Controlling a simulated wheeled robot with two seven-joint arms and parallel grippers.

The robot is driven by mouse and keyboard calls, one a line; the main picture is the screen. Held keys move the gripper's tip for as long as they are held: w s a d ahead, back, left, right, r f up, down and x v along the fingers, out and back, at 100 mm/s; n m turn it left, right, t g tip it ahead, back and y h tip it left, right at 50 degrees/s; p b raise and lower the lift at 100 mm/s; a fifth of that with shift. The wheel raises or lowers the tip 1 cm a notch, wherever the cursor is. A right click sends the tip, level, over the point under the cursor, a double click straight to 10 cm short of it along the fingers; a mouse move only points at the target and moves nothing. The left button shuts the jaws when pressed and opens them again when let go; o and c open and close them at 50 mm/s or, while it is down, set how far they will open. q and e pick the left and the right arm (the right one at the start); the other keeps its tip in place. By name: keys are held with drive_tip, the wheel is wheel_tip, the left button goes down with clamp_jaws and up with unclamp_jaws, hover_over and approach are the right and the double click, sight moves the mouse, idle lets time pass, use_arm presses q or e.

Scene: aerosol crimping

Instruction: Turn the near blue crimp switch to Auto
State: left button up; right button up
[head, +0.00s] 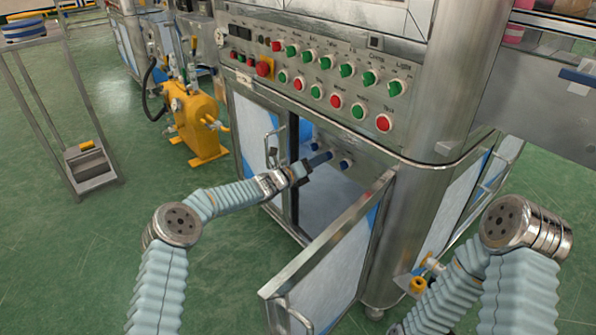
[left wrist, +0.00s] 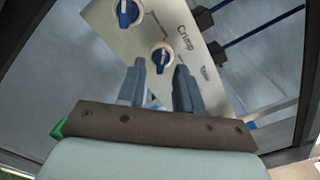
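A grey panel (left wrist: 190,35) marked "Crimp" carries two blue switches. One blue crimp switch (left wrist: 162,58) lies just beyond my left fingertips in the left wrist view; the other blue switch (left wrist: 127,12) is at the top. In the head view the switches show as a nearer one (head: 345,163) and a farther one (head: 316,146) inside the open cabinet. Contact with the switch is not visible. The Auto marking is too small to read.
The open cabinet door (head: 335,255) stands in front of the opening. Above is a control panel (head: 320,75) with green and red buttons. A yellow device (head: 198,125) stands at left, with a metal stand (head: 90,165) farther left. Green floor is clear at lower left.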

use_arm(q)
drive_tip(key=v, duration=1.2)
